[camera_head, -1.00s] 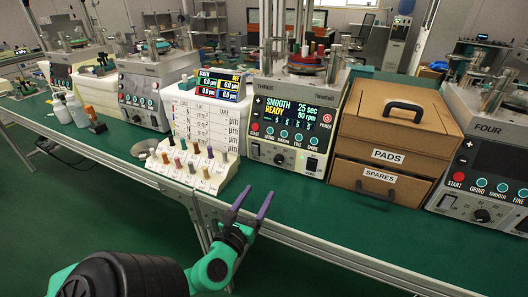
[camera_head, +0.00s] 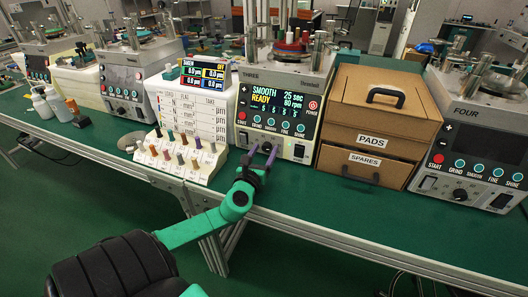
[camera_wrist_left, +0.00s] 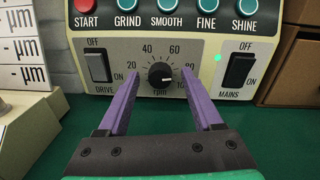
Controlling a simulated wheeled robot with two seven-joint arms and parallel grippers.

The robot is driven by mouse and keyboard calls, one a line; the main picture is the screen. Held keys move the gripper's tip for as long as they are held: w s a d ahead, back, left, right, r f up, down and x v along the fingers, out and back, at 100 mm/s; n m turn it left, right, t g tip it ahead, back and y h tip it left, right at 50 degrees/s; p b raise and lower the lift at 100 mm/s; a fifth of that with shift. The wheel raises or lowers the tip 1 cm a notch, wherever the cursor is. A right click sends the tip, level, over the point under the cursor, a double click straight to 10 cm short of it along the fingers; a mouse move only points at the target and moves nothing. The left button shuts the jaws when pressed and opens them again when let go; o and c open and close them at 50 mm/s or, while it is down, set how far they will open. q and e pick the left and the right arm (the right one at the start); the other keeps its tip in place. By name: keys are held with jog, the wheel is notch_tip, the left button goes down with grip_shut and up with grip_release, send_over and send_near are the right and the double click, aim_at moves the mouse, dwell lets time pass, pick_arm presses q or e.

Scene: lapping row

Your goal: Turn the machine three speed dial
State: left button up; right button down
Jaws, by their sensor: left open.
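Machine three (camera_head: 242,128) stands on the green bench, its screen reading SMOOTH, READY, 25 sec and 80 rpm. Its black speed dial (camera_wrist_left: 161,76) sits on the lower front panel, inside a printed rpm scale. My left gripper (camera_head: 262,152) is in front of this panel with its purple fingers apart. In the left wrist view, the open fingers (camera_wrist_left: 160,82) point at the panel, one on each side of the dial, and nothing is between them up close. I cannot tell whether they touch the dial. In the head view the fingers partly hide the dial. My right gripper is out of view.
The DRIVE switch (camera_wrist_left: 98,66) and MAINS switch (camera_wrist_left: 241,70) flank the dial, with a green lamp near MAINS. The rack of colored pegs (camera_head: 183,157) stands left of my gripper. The cardboard drawer box (camera_head: 371,135) stands right of the machine. Machine four (camera_head: 470,150) is farther right.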

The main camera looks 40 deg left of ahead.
pick_arm(q)
jog(key=shift+c, duration=0.4)
grip_shut()
jog(key=shift+n+b, duration=0.35)
jog(key=shift+n, duration=0.45)
jog(key=shift+o, duration=0.4)
grip_release()
